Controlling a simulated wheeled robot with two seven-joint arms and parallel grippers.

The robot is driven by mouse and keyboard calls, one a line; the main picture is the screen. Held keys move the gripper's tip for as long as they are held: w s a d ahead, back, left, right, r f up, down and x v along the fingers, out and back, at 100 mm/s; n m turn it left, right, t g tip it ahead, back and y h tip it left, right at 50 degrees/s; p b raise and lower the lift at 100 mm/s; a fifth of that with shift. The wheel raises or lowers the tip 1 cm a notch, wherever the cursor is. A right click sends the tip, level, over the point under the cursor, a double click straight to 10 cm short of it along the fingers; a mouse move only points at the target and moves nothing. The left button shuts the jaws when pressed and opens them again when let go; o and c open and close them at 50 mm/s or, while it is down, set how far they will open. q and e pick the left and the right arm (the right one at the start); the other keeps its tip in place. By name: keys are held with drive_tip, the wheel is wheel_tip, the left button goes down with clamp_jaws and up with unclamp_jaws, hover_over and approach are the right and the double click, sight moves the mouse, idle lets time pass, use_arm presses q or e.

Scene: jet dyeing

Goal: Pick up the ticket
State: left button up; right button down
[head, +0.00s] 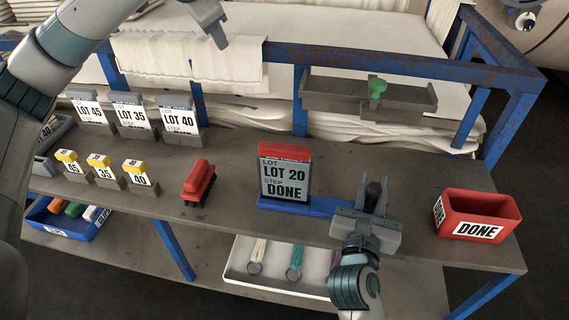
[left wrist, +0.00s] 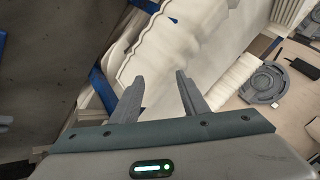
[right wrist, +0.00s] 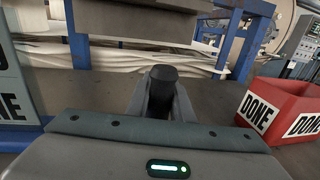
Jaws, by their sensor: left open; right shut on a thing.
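Several tickets show in the head view. A grey card reading LOT 20 STEP DONE (head: 285,180) with a red top stands upright on a blue base (head: 322,206). White cards LOT 45 (head: 90,112), LOT 35 (head: 131,115) and LOT 40 (head: 180,121) stand at the back left. Which one is the task's ticket I cannot tell. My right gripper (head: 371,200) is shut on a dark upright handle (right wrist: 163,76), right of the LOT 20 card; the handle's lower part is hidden. My left gripper (left wrist: 158,82) is open and empty, high above the rear rail.
A red DONE box (head: 480,207) stands at the shelf's right end. A red brush (head: 199,183) and small yellow-topped tags 45 (head: 67,161), 35 (head: 99,166) and 40 (head: 135,171) sit left. A grey tray with a green knob (head: 377,88) hangs on the blue rail (head: 400,62).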

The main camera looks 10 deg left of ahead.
use_arm(q)
drive_tip(key=s+d+f+m+g+h, duration=0.1)
drive_tip(key=s+d+f+m+g, duration=0.1)
drive_tip(key=s+d, duration=0.3)
drive_tip(key=s+d+f+m+g+h, duration=0.1)
drive_tip(key=s+d+f+m, duration=0.1)
drive_tip(key=d, duration=0.5)
drive_tip(key=m+g, duration=0.5)
hover_over(284, 148)
drive_tip(key=shift+y, duration=0.3)
drive_tip(key=f, duration=0.3)
drive_tip(key=w+f, duration=0.1)
drive_tip(key=f, duration=0.1)
drive_tip(key=shift+a, duration=0.25)
drive_tip(key=shift+s+d+f, duration=0.1)
drive_tip(key=shift+s+d, duration=0.1)
drive_tip(key=shift+s, duration=0.35)
drive_tip(key=shift+w+f, duration=0.1)
drive_tip(key=shift+f, duration=3.3)
drive_tip(key=shift+w+f, duration=0.15)
drive_tip(key=shift+f, duration=2.5)
